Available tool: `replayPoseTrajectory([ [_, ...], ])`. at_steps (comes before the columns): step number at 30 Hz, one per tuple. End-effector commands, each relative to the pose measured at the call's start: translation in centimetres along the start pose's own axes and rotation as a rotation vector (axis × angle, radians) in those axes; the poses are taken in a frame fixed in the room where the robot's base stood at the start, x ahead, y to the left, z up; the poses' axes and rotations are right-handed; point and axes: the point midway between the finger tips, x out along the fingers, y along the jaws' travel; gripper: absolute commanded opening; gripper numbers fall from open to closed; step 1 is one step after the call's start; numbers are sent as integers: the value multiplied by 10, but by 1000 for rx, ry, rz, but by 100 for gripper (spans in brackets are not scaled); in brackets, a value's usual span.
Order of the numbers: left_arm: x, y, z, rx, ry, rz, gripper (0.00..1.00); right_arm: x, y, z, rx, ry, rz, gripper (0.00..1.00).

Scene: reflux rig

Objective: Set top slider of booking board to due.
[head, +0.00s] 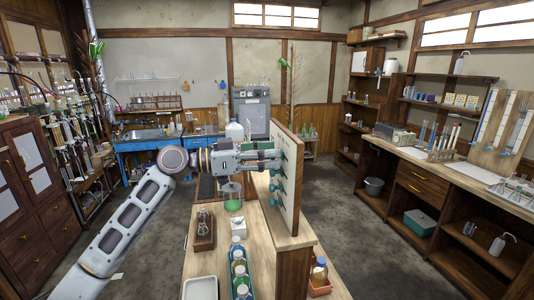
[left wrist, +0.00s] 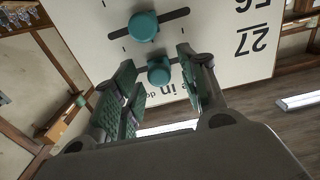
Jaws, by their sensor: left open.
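The booking board (head: 289,195) is a pale upright panel in a wooden frame on the bench, seen nearly edge-on, with several teal slider knobs. My left gripper (head: 276,156) is open at the upper part of its face, with knobs below it. In the left wrist view the board (left wrist: 215,45) appears upside down. One teal knob (left wrist: 158,70) on a dark slot shows between the fingertips of my left gripper (left wrist: 160,72); contact cannot be told. Another teal knob (left wrist: 143,26) sits on a neighbouring slot beyond. Lettering is partly hidden by the fingers. My right gripper is out of view.
On the bench (head: 265,268) below my left arm stand a jar with green liquid (head: 232,196), a wooden holder (head: 204,232), several capped bottles (head: 239,268) and a white tray (head: 201,288). Floor space is open further right.

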Motion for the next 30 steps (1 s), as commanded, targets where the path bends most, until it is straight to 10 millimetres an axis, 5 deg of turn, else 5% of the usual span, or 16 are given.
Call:
replayPoseTrajectory([
  [7,0,0,0,0,0,0,42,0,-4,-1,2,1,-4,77],
  [17,0,0,0,0,0,0,1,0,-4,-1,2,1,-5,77],
  [30,0,-5,1,1,1,-1,0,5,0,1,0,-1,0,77],
])
